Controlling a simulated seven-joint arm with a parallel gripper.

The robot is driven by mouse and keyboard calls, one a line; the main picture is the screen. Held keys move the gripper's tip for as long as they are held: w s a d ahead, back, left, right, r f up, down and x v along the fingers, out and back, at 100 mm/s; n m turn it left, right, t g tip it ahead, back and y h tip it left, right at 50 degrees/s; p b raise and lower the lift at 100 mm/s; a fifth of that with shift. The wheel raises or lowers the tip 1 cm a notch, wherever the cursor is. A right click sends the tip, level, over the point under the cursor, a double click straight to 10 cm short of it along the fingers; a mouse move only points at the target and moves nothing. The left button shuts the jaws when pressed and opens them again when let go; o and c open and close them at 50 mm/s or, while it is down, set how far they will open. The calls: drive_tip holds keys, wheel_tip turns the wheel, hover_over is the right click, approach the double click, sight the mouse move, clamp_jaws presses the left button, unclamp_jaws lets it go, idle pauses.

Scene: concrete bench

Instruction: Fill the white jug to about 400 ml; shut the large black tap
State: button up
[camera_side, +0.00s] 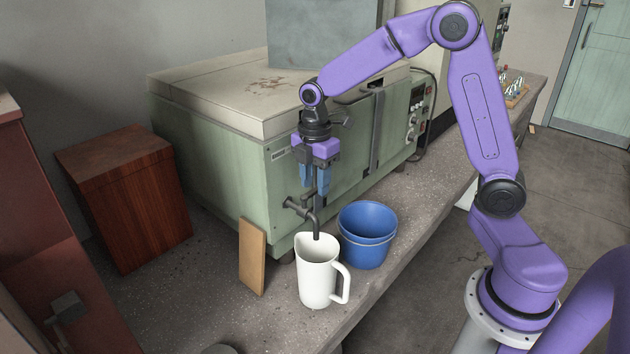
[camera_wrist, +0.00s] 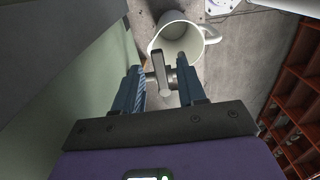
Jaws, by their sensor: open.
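The white jug (camera_side: 317,274) stands upright on the concrete bench under the spout of the large black tap (camera_side: 312,212), its handle to the right. The tap comes out of the green machine's side. My gripper (camera_side: 313,188) points down just above the tap, open. In the wrist view, my gripper (camera_wrist: 164,83) has its blue fingers on either side of the tap's grey lever (camera_wrist: 161,75), with gaps showing. The jug (camera_wrist: 182,42) shows beyond the lever; I see no clear water level in it and cannot make out a stream.
Stacked blue buckets (camera_side: 367,234) stand close right of the jug. A wooden board (camera_side: 252,257) leans against the green machine (camera_side: 222,150) left of the tap. A reddish wooden box (camera_side: 128,197) stands further left. The bench's front edge runs close by the jug.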

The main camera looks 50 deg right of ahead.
drive_tip(key=shift+f, duration=0.25)
clamp_jaws()
drive_tip(key=shift+s+a+m, duration=0.1)
drive_tip(key=shift+s+m, duration=0.3)
drive_tip(key=shift+m, duration=0.85)
drive_tip(key=shift+s+a+m, duration=0.1)
drive_tip(key=shift+s+m, duration=0.25)
drive_tip(key=shift+m, duration=0.9)
unclamp_jaws()
